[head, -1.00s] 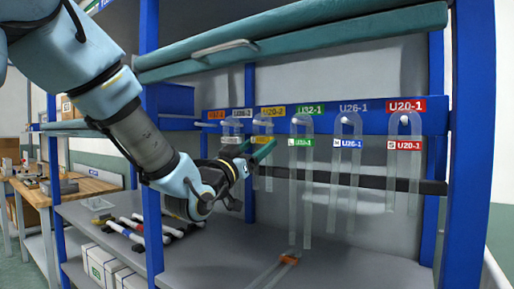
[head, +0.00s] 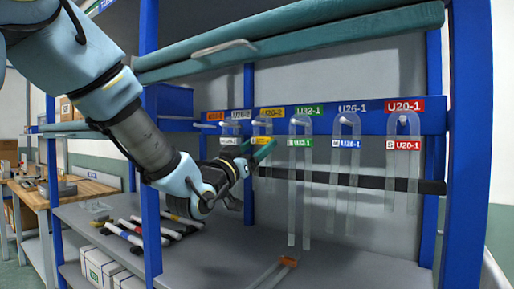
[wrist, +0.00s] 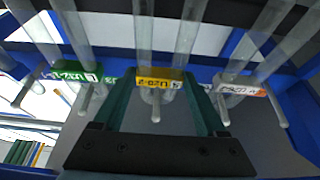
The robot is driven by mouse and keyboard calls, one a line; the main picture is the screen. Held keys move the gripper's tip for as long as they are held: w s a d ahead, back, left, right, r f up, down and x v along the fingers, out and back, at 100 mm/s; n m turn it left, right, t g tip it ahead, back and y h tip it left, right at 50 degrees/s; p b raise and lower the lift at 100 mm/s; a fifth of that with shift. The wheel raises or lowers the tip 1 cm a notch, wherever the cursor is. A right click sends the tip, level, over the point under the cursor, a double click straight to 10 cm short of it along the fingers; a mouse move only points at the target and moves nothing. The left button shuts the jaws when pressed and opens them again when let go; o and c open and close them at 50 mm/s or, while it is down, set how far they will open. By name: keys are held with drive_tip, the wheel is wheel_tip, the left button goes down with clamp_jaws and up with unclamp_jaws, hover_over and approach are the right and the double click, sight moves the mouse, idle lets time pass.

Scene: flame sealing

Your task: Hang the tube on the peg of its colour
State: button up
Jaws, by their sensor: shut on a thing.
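My gripper (head: 264,153) is at the back rail, its green fingers on either side of the yellow-tagged U-shaped tube (wrist: 185,45). The fingers are shut on this clear tube by its yellow tag (wrist: 160,78). The yellow U20-2 label (head: 272,112) is on the blue rail just above the tube. A peg (wrist: 156,108) shows between the fingers, close to the tag. The tube's bend appears at this peg in the head view, but whether it rests on it cannot be told.
Tubes with green (head: 300,142), blue (head: 346,143) and red (head: 404,145) tags hang to the right. A white-tagged tube (wrist: 238,88) hangs close by. An orange-tagged tube (head: 288,262) lies on the shelf (head: 340,270). Several coloured rods (head: 150,230) lie left.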

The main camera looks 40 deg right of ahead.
drive_tip(key=o, duration=1.3)
drive_tip(key=r+b+v, duration=0.1)
drive_tip(key=b+v, duration=0.2)
drive_tip(key=v, duration=0.5)
drive_tip(key=shift+a, duration=0.55)
idle(1.3)
drive_tip(key=shift+s+a+f, duration=0.1)
drive_tip(key=shift+s, duration=0.1)
drive_tip(key=s+a, duration=0.1)
drive_tip(key=a, duration=0.5)
drive_tip(key=shift+s+a, duration=0.25)
drive_tip(key=shift+s, duration=0.1)
idle(0.3)
drive_tip(key=shift+w, duration=0.1)
idle(0.3)
